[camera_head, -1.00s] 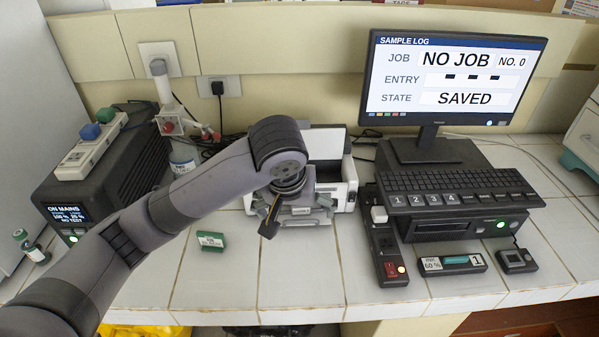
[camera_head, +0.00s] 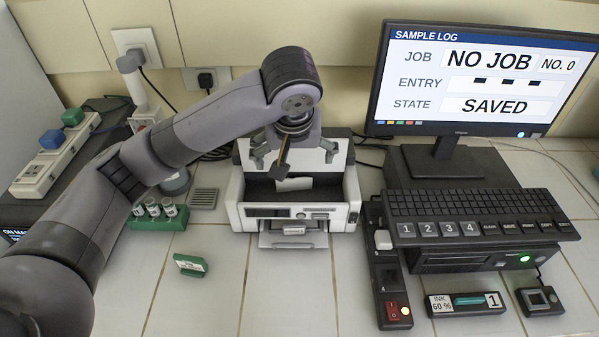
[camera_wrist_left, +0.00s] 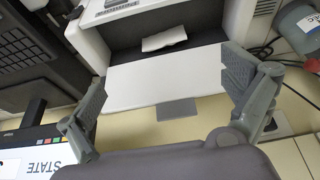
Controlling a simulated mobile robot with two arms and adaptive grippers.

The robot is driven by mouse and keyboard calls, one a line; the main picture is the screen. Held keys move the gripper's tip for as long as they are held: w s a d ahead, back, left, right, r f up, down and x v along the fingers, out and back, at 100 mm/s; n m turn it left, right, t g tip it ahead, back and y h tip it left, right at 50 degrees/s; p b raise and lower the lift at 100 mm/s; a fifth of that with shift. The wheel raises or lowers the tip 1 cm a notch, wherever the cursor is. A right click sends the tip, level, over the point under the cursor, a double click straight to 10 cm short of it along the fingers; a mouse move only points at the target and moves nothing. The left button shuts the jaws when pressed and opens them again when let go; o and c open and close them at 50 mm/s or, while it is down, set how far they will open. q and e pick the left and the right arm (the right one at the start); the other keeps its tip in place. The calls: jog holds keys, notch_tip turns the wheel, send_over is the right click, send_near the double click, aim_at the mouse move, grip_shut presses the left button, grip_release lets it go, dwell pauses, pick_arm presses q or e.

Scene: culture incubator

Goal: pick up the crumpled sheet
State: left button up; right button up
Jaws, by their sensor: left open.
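The crumpled sheet (camera_wrist_left: 164,38) is a small white piece of paper lying in the dark opening of the white printer; it also shows in the head view (camera_head: 294,183), partly behind a dark part of my arm. The printer (camera_head: 234,206) stands on the tiled bench with its lid raised. My left gripper (camera_head: 294,157) is open and empty above the printer's opening. In the left wrist view the fingers of my left gripper (camera_wrist_left: 165,88) are spread wide, with the white lid (camera_wrist_left: 150,82) between them and the sheet beyond. My right gripper is not in view.
A monitor (camera_head: 480,75) and keyboard (camera_head: 460,208) stand right of the printer. A switch box (camera_head: 392,280) sits close to its right side. A green vial rack (camera_head: 158,222) and a green block (camera_head: 190,265) are to the left. Bench tiles in front are clear.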

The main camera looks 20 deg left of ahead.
pick_arm(q)
notch_tip(320, 180, down, 3)
send_near(294, 187)
jog(key=f, duration=0.3)
jog(key=shift+w+d+f+p, duration=0.1)
jog(key=shift+w+p, duration=0.15)
jog(key=shift+p, duration=0.05)
jog(key=shift+f, duration=0.15)
jog(key=shift+w+f, duration=0.15)
jog(key=shift+f, duration=0.05)
jog(key=x, duration=0.1)
jog(key=p+x, duration=0.1)
jog(key=x, duration=0.1)
jog(key=shift+w+a+f, duration=0.2)
jog(key=shift+w+a, duration=0.1)
jog(key=shift+w, duration=0.1)
jog(key=shift+w+f, duration=0.2)
jog(key=shift+f, duration=0.25)
jog(key=c, duration=0.8)
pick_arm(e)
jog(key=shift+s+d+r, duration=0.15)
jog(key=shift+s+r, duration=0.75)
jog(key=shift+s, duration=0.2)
pick_arm(q)
jog(key=shift+r, duration=0.1)
jog(key=shift+c, duration=0.2)
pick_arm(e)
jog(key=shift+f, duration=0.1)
